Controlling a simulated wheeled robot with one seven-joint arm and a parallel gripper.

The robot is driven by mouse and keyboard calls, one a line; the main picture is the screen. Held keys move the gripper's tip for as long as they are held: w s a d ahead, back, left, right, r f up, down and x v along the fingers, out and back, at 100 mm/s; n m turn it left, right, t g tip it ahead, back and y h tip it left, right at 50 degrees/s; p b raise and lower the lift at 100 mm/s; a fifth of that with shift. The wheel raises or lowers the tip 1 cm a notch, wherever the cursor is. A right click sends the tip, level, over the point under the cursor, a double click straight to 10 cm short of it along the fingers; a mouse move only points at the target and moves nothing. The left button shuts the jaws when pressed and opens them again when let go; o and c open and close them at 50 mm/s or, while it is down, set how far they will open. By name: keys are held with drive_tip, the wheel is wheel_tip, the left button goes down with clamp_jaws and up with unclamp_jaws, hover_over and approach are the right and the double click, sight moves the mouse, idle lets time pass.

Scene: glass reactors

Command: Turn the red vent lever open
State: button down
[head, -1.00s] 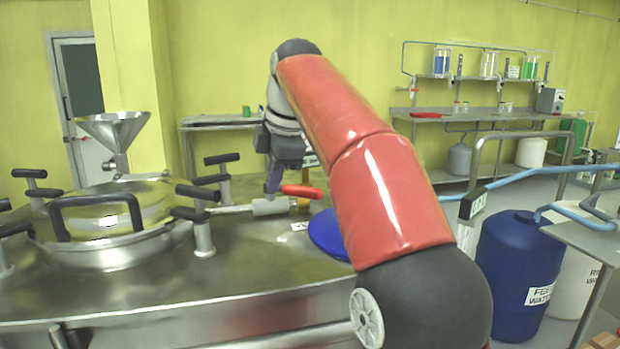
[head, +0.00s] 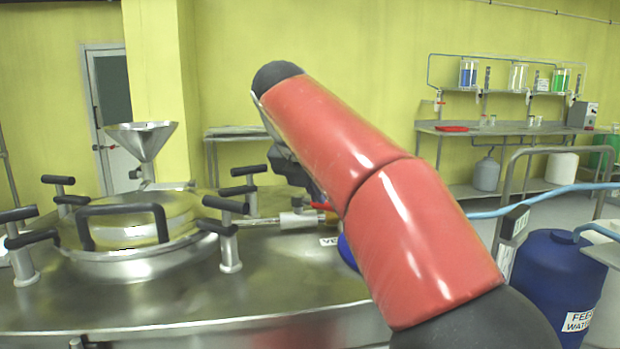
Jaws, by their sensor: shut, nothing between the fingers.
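The red vent lever (head: 321,206) shows as a short red piece at the right end of a small horizontal pipe with a pale valve body (head: 298,219), on top of the steel reactor (head: 170,290). My red arm hides most of the lever and what lies right of it. My gripper (head: 308,184) is shut and empty, just above and beside the lever. Its fingertips are mostly behind my arm, so I cannot tell whether they touch the lever. A white label (head: 328,241), partly covered, lies just below the valve.
A glass-lidded hatch (head: 125,222) with several black-handled clamps (head: 228,210) stands left of the valve. A steel funnel (head: 140,140) rises behind it. A blue disc (head: 347,252) is partly behind my arm. A blue barrel (head: 552,285) stands at right.

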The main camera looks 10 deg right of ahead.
sight(331, 208)
drive_tip(key=w+d+f, duration=0.2)
drive_tip(key=w, duration=0.1)
drive_tip(key=shift+w+d+f, duration=0.15)
drive_tip(key=shift+d+f, duration=0.1)
drive_tip(key=shift+f, duration=0.1)
drive_tip(key=shift+d, duration=0.1)
